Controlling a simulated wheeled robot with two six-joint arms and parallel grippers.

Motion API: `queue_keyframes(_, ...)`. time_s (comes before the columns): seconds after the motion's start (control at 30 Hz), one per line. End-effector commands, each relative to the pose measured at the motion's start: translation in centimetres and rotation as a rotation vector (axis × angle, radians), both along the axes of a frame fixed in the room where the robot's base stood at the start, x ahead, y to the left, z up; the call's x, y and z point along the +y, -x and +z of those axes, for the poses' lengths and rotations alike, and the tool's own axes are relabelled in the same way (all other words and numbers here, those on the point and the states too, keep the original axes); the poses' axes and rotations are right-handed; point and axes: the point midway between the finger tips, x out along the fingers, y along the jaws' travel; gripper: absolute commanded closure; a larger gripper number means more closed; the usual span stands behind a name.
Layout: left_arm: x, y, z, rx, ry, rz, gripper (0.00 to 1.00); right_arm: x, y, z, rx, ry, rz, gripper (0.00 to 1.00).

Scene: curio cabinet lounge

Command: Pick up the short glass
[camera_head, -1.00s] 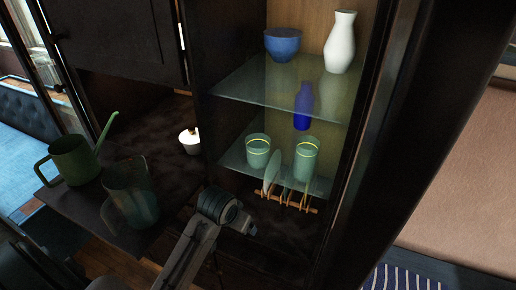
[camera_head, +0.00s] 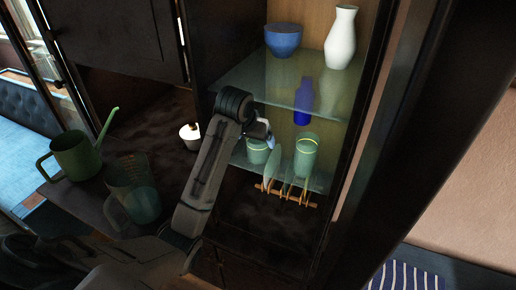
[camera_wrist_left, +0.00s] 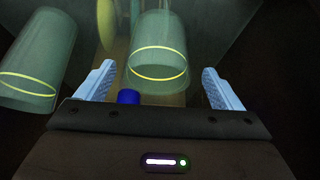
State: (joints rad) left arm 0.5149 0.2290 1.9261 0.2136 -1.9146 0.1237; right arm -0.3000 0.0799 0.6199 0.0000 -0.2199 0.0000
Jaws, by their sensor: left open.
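The short glass (camera_head: 257,152), pale green with a yellow band, stands on the lower glass shelf left of a similar, taller glass (camera_head: 306,158). My left gripper (camera_head: 266,135) is in front of the short glass and partly hides its top. In the left wrist view the short glass (camera_wrist_left: 158,50) appears between the two open, light-blue fingers, with a gap on each side; how deep it sits between them I cannot tell. The taller glass (camera_wrist_left: 38,70) is outside the fingers on the left there. My right gripper is not in view.
Plates in a wooden rack (camera_head: 290,192) stand close by, between and before the glasses. A blue bottle (camera_head: 303,103) is behind. The upper shelf (camera_head: 270,80) holds a blue bowl (camera_head: 284,40) and white vase (camera_head: 341,40). A watering can (camera_head: 75,158) and jug (camera_head: 133,190) stand left.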

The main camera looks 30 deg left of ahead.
Motion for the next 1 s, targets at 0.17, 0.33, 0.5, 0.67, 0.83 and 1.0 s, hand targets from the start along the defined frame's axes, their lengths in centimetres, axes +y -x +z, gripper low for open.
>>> queue_keyframes(0.17,-0.1,-0.8,-1.5,0.004,0.001,0.001,0.12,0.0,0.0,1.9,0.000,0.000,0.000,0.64)
queue_keyframes(0.33,-0.1,-2.0,-3.7,0.003,0.002,0.000,0.12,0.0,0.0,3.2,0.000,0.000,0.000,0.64)
queue_keyframes(0.5,-0.1,-2.5,-4.8,0.000,-0.001,0.000,0.12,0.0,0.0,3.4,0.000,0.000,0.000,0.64)
queue_keyframes(0.67,-0.1,-2.5,-4.9,-0.001,-0.001,0.000,0.12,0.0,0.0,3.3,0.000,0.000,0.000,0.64)
queue_keyframes(0.83,-0.1,-2.5,-4.9,-0.001,0.000,0.000,0.40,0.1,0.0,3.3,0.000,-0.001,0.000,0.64)
queue_keyframes(1.0,-0.1,-2.6,-4.8,-0.002,0.000,0.000,0.65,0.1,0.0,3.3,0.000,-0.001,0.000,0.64)
